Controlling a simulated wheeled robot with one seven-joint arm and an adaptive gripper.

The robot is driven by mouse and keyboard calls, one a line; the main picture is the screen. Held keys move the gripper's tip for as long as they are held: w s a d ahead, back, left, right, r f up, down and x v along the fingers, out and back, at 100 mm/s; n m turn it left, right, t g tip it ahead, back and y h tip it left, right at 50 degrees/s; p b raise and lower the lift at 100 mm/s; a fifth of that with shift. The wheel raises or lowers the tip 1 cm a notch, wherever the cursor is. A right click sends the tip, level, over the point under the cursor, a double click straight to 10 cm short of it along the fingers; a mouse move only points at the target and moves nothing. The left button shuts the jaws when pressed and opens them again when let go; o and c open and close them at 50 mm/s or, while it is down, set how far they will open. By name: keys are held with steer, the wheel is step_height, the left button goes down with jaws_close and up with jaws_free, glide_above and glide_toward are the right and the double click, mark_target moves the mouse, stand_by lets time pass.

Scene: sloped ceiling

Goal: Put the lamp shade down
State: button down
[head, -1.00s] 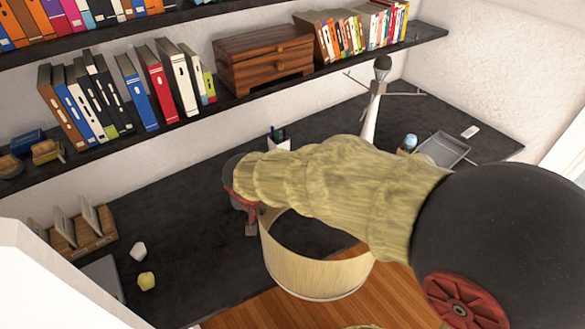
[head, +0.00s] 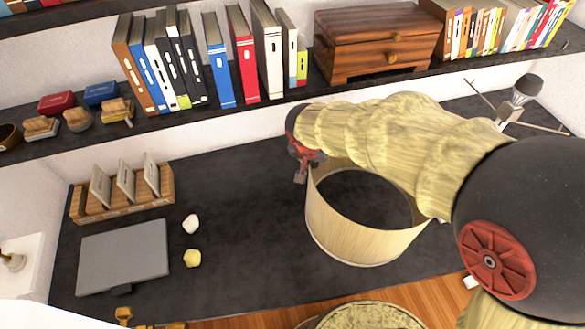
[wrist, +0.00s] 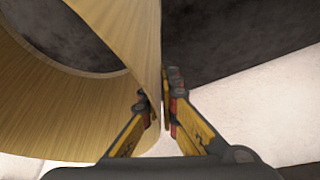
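The lamp shade (head: 365,237) is a pale tan, open drum with a wood-like grain. In the head view it is upright over the right part of the dark desk (head: 250,270), near its front edge. I cannot tell whether its bottom touches the desk. My gripper (head: 301,172) is at the shade's upper left rim. In the wrist view, the fingers of my gripper (wrist: 166,108) are closed on the wall of the shade (wrist: 90,115). Part of the rim is hidden behind my arm in the head view.
A white lump (head: 191,223), a yellow lump (head: 192,258), a grey laptop-like slab (head: 125,257) and a wooden file holder (head: 124,199) are on the desk's left. The desk between them and the shade is clear. A shelf with books (head: 218,75) and a wooden chest (head: 375,43) runs above.

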steer(key=w+a+f+b, duration=0.1)
steer(key=w+a+f, duration=0.5)
steer(key=f, duration=0.5)
steer(key=shift+w+a+f, duration=0.25)
steer(key=shift+w+a, duration=0.15)
steer(key=shift+a, duration=0.65)
steer(key=shift+f+b, duration=0.2)
steer(key=shift+b, duration=0.15)
steer(key=c, duration=2)
jaws_free()
steer(key=shift+r, duration=0.1)
steer(key=shift+c, duration=0.2)
steer(key=shift+r, duration=0.15)
